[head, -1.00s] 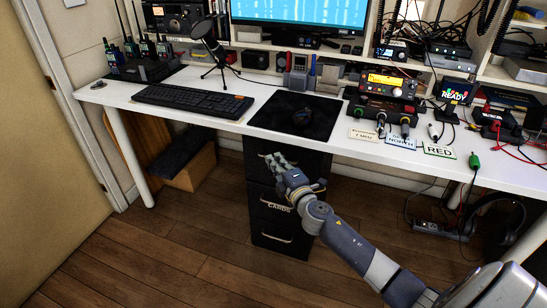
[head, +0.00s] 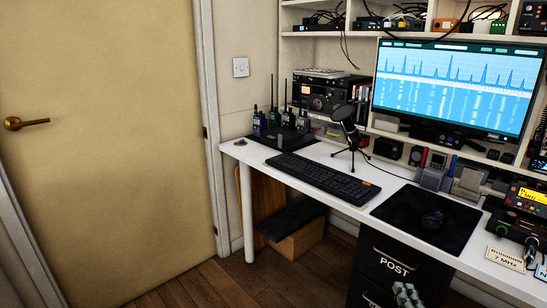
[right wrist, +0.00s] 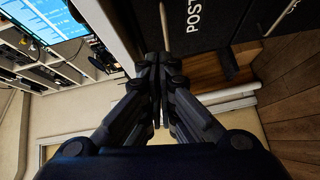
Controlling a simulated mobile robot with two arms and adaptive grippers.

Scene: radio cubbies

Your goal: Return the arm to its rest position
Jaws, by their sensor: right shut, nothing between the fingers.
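My right gripper (head: 408,294) shows only as its fingers at the bottom edge of the head view, in front of the dark drawer cabinet marked POST (head: 398,266). In the right wrist view its fingers (right wrist: 156,62) are together with nothing between them. The rest of the right arm is out of the head view. My left gripper is in neither view.
A white desk (head: 318,157) carries a keyboard (head: 322,178), a black mat (head: 425,219), a microphone (head: 346,128) and a radio (head: 529,212). A closed door (head: 105,130) stands at left. Wooden floor (head: 235,284) lies clear in front of it.

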